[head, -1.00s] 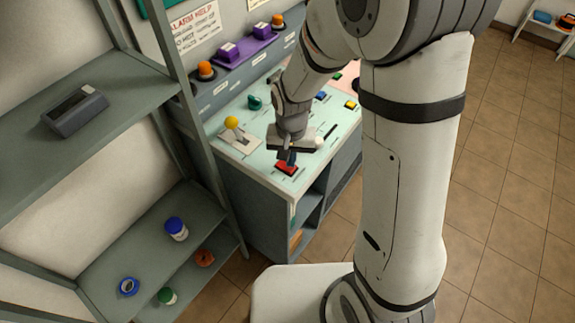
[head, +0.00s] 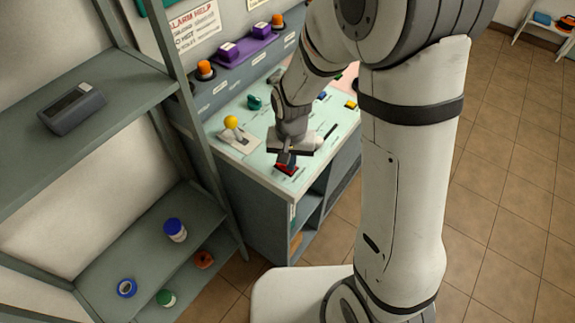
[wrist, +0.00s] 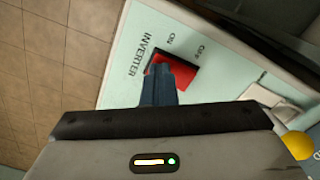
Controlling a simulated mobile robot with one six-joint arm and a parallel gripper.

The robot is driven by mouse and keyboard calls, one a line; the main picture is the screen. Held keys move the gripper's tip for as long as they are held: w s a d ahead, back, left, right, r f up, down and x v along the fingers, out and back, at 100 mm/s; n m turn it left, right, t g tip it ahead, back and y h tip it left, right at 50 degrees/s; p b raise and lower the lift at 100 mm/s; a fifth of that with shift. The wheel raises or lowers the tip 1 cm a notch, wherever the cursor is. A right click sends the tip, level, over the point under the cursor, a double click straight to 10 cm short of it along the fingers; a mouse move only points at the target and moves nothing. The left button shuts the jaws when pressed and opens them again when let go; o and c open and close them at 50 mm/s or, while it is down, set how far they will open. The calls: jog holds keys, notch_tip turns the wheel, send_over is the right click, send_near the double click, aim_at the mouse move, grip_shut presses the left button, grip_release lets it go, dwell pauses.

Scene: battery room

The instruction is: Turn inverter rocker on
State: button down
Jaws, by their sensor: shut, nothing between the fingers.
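The red inverter rocker (wrist: 182,70) sits on the pale panel top, near its front edge, with INVERTER, ON and OFF printed beside it in the wrist view. In the head view the red rocker (head: 290,170) shows partly behind my fingers. My gripper (wrist: 158,68) is shut and empty. Its dark fingertips are at the end of the rocker near the ON label and cover part of it. I cannot tell whether they touch it. In the head view my gripper (head: 284,163) points down over the rocker.
A lever with a yellow knob (head: 231,122) stands left of my gripper. A green knob (head: 254,102) and blue and yellow buttons are farther back on the panel (head: 226,150). A grey shelf (head: 120,245) with tape and bottles stands at left. Open tiled floor lies right.

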jog(key=shift+r, duration=0.1)
notch_tip(320, 180, up, 7)
jog(key=p, duration=0.4)
jog(key=shift+p, duration=0.4)
jog(key=s+d+r+n+t+b, duration=0.1)
jog(key=s+d+r+t+b, duration=0.1)
jog(key=s+d+r, duration=1)
notch_tip(320, 180, up, 3)
jog(key=shift+s+d+r+n+t, duration=0.1)
jog(key=shift+s+d+n+t, duration=0.25)
jog(key=shift+t, duration=0.35)
